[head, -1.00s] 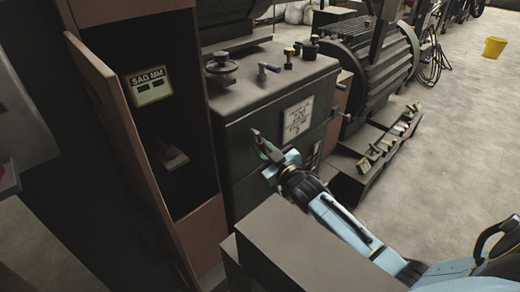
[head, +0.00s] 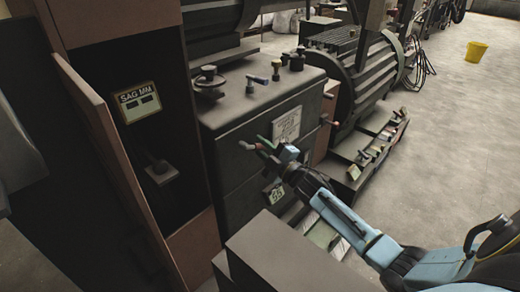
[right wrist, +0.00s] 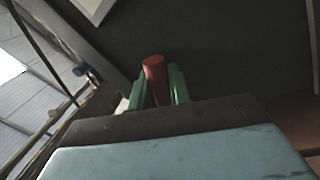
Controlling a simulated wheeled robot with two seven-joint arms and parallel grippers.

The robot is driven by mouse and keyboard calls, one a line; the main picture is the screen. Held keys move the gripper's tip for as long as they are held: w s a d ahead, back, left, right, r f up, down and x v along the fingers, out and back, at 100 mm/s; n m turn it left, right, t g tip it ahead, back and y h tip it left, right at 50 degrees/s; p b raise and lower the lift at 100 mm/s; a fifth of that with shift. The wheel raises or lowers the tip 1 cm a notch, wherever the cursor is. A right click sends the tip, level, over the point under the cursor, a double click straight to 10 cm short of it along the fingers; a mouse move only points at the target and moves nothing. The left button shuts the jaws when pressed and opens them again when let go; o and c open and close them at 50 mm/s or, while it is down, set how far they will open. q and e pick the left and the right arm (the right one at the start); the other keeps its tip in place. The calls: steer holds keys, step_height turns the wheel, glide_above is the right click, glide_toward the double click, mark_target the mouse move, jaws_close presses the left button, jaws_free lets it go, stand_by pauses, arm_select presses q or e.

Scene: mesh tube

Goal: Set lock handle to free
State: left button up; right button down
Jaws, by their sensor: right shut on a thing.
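The lock handle, a red-tipped lever (head: 246,145), sticks out from the front of the dark machine cabinet, left of and below its white plate. My right gripper (head: 268,148) is at this lever, its arm reaching in from the lower right. In the right wrist view the red rounded grip (right wrist: 155,78) stands between my two green fingers (right wrist: 158,92), which are shut on it. The lever's base is hard to make out. My left gripper is not in view.
The cabinet top carries a handwheel (head: 209,82) and several small knobs. An open brown cabinet door (head: 100,130) stands at the left. A grey block (head: 285,250) lies in front, below my arm. A yellow bucket (head: 476,52) stands on open floor at the right.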

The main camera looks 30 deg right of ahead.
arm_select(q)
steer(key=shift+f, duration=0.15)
arm_select(e)
steer(key=shift+r+n, duration=0.1)
steer(key=shift+n, duration=0.2)
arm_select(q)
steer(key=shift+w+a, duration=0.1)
arm_select(e)
steer(key=c, duration=1.3)
jaws_free()
steer(key=shift+c, duration=0.2)
